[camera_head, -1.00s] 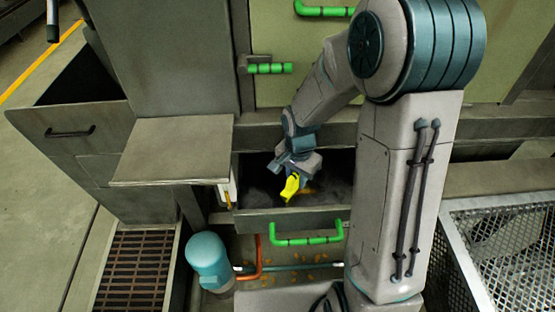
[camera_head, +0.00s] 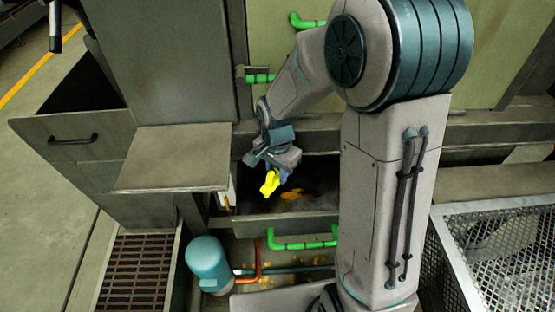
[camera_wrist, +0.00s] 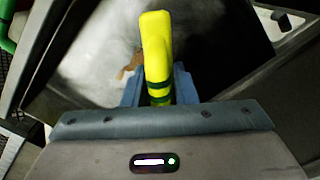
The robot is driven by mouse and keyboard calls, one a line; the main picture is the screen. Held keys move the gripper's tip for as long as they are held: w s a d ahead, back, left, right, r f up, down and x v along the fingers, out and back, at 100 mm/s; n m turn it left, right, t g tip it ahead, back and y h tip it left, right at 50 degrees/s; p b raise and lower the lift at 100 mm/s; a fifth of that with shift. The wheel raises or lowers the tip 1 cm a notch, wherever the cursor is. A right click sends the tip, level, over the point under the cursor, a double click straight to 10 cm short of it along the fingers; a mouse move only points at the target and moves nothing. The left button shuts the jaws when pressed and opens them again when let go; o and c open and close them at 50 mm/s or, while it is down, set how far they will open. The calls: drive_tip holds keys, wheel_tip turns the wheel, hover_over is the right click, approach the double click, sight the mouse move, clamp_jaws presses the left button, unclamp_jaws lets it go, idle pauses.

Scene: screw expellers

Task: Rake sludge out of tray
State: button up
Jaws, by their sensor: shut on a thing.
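My gripper (camera_head: 274,172) is shut on a yellow handle (camera_head: 270,183), which looks like the rake's. My gripper is over the tray's left part. Dark sludge (camera_head: 315,180) lies inside, with an orange-brown patch (camera_head: 292,195). The rake's head is hidden.
A metal shelf (camera_head: 175,157) juts out left of the tray. A teal motor (camera_head: 207,262), pipes and scattered orange bits lie below it. A mesh-walled bin (camera_head: 500,240) stands at the right. A floor grate (camera_head: 140,270) is at lower left.

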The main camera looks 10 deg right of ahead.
drive_tip(key=shift+r+p, duration=0.85)
drive_tip(key=shift+r, duration=0.65)
